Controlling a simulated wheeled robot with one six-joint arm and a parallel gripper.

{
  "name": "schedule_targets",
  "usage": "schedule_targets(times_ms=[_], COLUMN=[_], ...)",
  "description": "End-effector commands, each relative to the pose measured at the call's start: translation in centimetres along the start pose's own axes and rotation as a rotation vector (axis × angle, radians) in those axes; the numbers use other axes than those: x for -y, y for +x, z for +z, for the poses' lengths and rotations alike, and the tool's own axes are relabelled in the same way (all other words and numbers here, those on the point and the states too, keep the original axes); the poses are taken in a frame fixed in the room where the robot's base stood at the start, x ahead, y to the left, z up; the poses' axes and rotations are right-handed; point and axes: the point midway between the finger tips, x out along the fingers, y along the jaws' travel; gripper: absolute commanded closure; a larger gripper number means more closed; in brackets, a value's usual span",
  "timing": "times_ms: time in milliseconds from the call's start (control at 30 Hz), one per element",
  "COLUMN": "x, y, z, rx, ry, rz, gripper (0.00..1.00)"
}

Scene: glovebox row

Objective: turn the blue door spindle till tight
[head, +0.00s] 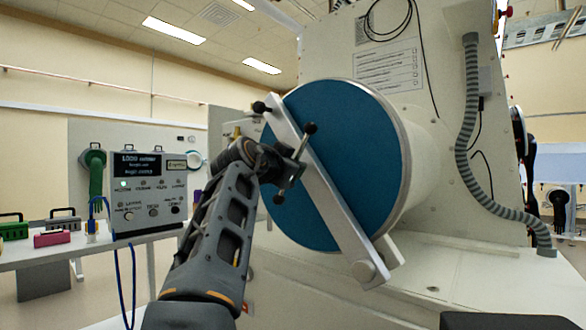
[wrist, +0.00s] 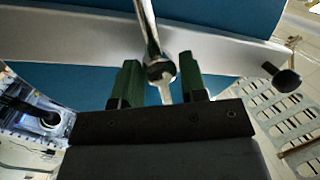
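The blue round door (head: 335,170) closes the end of a white cylinder, with a silver clamp bar (head: 335,205) lying diagonally across it. The spindle's handle (head: 296,160) is a metal cross rod with dark knobs at its ends, standing out from the middle of the bar. My gripper (head: 283,165) is at this handle. In the wrist view, the green fingertips of my gripper (wrist: 160,85) stand apart on both sides of the rod and its round hub (wrist: 160,69). Slim gaps show between the fingers and the metal. The spindle's thread is hidden.
A grey ribbed hose (head: 468,130) runs down the white glovebox on the right. A control box (head: 150,190) stands on a bench at left, beside green, grey and pink cases (head: 52,238). A dark knob (wrist: 287,79) sits at the bar's end.

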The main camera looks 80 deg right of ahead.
Motion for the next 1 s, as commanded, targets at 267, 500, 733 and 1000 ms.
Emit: schedule_targets(times_ms=[267, 500, 733, 1000], x=[0.0, 0.0, 0.0, 0.0], y=[-5.9, -9.8, -11.7, -12.0], z=[0.1, 0.0, 0.0, 0.0], rx=[0.000, 0.001, 0.000, -0.001], ry=[0.002, 0.002, 0.002, 0.001], rz=[-0.004, -0.004, 0.000, 0.001], gripper=[0.61, 0.61, 0.61, 0.61])
